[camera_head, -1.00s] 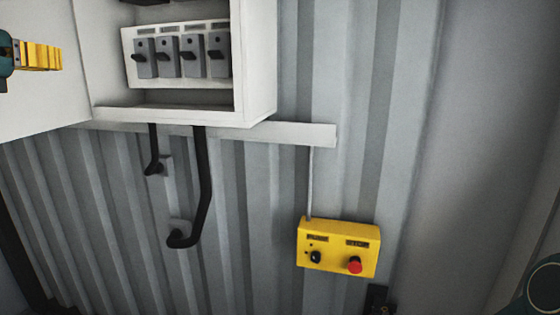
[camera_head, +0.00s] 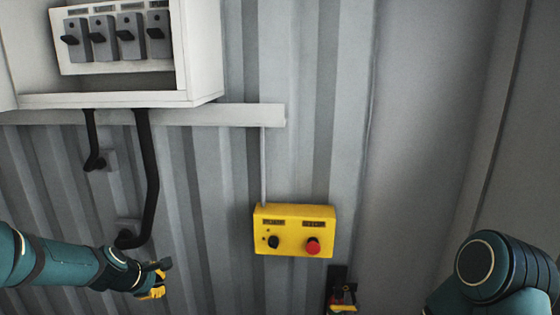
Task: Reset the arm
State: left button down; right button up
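My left arm comes in from the lower left. Its gripper (camera_head: 158,280), with yellow and black parts, is small and seen at an angle in front of the corrugated wall. I see nothing held in it, but cannot tell whether its fingers are open or shut. It appears below the lower end of the longer black cable (camera_head: 147,175). My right arm (camera_head: 490,270) shows as a teal joint at the lower right; its gripper is not clearly visible.
An open white cabinet (camera_head: 204,60) with several grey switches (camera_head: 103,40) is at the upper left. A yellow control box (camera_head: 293,240) with a black knob (camera_head: 273,242) and red button (camera_head: 313,246) is on the wall. A dark fixture (camera_head: 337,278) is below it, partly cut off.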

pick_arm(q)
jog(key=s+d+f+m+g+b, duration=0.1)
jog(key=s+d+f+m+g, duration=0.1)
jog(key=s+d+f+m, duration=0.55)
jog(key=s+d+f+m+g+b, duration=0.1)
jog(key=s+d+f+m, duration=0.3)
jog(key=f, duration=0.7)
jog(key=s+d+f+m+g+h+b, duration=0.2)
jog(key=s+d+f+m, duration=0.4)
jog(key=s+d+f, duration=0.2)
jog(key=s+d, duration=0.2)
jog(key=s, duration=0.2)
jog(key=shift+f, duration=0.35)
jog(key=shift+s+d, duration=0.1)
